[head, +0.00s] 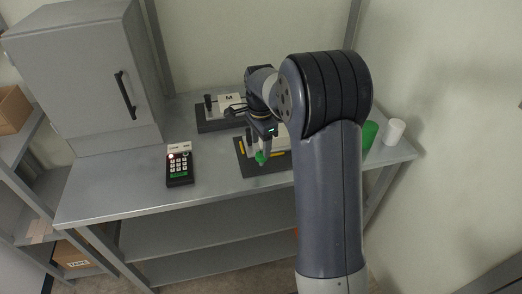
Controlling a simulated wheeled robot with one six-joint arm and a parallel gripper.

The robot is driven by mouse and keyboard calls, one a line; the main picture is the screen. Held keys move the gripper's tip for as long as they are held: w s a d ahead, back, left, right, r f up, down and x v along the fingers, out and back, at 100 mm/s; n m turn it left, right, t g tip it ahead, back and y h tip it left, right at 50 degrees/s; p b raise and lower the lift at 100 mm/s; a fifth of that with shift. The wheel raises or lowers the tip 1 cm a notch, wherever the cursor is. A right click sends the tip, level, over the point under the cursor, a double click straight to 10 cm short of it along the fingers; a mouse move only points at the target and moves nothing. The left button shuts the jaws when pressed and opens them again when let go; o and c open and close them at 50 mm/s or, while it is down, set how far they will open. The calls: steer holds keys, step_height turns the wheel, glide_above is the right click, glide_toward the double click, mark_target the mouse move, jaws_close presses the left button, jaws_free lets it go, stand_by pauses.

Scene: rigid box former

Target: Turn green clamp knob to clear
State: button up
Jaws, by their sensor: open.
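The green clamp knob (261,157) shows at the front of a dark base plate (249,167) on the grey bench. My gripper (262,146) points down right over the knob, with its lower end close above it. The picture is too small to show whether the fingers touch the knob. The jaws are open. My arm hides the right part of the plate and what stands on it.
A keypad box (179,168) with a red light stands left on the bench (125,190). A dark fixture marked M (217,122) is behind my gripper. A grey cabinet (80,75) fills the back left. A green cylinder (369,135) and a white cylinder (394,131) stand at the right.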

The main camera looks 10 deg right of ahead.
mark_target(261, 154)
steer(key=shift+f, duration=2)
steer(key=shift+c, duration=0.3)
steer(key=c, duration=0.9)
